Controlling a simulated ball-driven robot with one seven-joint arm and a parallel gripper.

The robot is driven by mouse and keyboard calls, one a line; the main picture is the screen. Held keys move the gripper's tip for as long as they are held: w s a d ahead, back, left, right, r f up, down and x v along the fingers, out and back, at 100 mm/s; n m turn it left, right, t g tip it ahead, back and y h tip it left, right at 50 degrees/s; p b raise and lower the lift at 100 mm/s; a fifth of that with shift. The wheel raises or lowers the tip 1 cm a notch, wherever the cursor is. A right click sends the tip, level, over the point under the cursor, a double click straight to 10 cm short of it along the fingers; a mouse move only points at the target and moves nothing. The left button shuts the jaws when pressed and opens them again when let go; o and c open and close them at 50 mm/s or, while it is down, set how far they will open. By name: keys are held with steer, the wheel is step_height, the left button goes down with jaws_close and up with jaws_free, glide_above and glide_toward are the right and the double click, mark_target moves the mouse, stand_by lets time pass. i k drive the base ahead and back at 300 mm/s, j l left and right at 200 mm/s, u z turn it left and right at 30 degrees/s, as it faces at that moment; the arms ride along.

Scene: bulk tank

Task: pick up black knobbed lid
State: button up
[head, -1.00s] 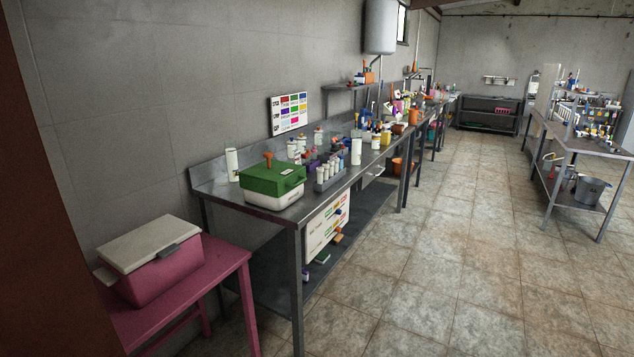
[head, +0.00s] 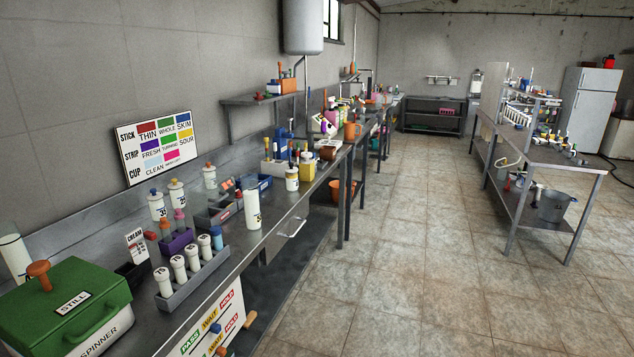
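I cannot pick out a black knobbed lid in the head view; many items on the long metal bench (head: 300,214) are small or overlap. My gripper is not in view.
A grey rack (head: 192,283) of white capped tubes stands near the bench's front edge. A colour chart (head: 157,146) is on the wall. A second metal bench (head: 548,153) stands at right with a bucket (head: 553,206) below. The tiled floor (head: 400,260) between is clear.

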mark_target(291, 169)
steer(key=i+l+u, duration=0.1)
steer(key=i, duration=1.75)
